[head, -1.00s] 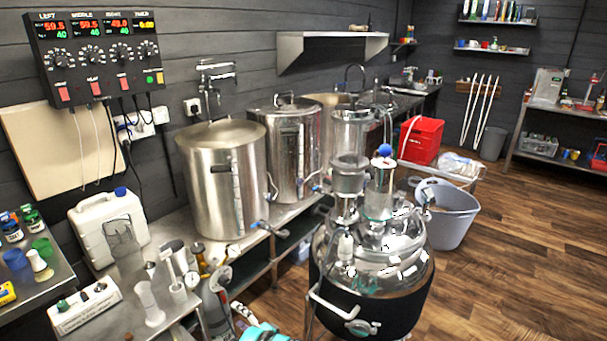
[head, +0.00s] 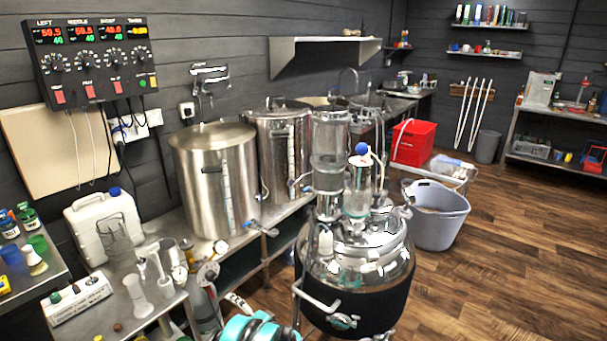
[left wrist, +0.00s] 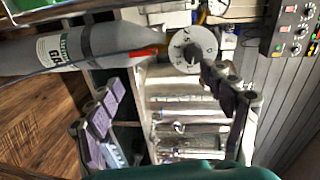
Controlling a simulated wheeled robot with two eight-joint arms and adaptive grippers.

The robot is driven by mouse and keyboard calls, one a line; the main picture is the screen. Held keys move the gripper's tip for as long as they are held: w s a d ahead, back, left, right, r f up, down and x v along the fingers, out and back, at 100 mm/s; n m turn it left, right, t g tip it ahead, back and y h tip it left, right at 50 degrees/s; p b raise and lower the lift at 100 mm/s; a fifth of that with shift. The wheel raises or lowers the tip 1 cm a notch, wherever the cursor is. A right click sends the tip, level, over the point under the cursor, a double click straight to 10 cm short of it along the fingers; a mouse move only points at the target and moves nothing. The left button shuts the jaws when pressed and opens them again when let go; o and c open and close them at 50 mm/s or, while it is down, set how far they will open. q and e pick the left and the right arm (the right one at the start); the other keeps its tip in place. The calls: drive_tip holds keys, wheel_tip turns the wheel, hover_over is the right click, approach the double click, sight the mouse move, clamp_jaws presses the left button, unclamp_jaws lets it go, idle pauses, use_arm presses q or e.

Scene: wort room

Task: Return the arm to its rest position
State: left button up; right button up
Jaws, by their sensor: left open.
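My left arm shows as a teal and black link (head: 252,328) at the bottom edge of the head view. I cannot make out its fingers there. In the left wrist view my left gripper (left wrist: 162,82) is open, its two dark fingers wide apart, with lilac pads on the left one. I see nothing held between them. Behind the fingers are a shelf of pale long items and a round dial (left wrist: 192,50). My right arm and gripper are in neither view.
A bench with steel pots (head: 214,180) and a white jug (head: 105,228) stands left. A glass-topped vessel (head: 355,265) stands close to my arm's right. A grey cylinder (left wrist: 75,52) lies across the wrist view. Wooden floor (head: 500,250) is open at right.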

use_arm(q)
drive_tip(key=s+a+r+n+g+h, duration=0.1)
drive_tip(key=s+r+h, duration=0.3)
drive_tip(key=r, duration=0.5)
drive_tip(key=s+a+r+n+g+h, duration=0.1)
drive_tip(key=s+r+n+g+h, duration=0.1)
drive_tip(key=s+r, duration=0.6)
drive_tip(key=s+d+r+n+h, duration=0.1)
drive_tip(key=s+d+h, duration=0.2)
drive_tip(key=s, duration=0.8)
drive_tip(key=s+d+r+n+h, duration=0.2)
drive_tip(key=s+d+h, duration=0.1)
drive_tip(key=s, duration=0.9)
drive_tip(key=shift+d+h, duration=0.35)
drive_tip(key=shift+h, duration=0.15)
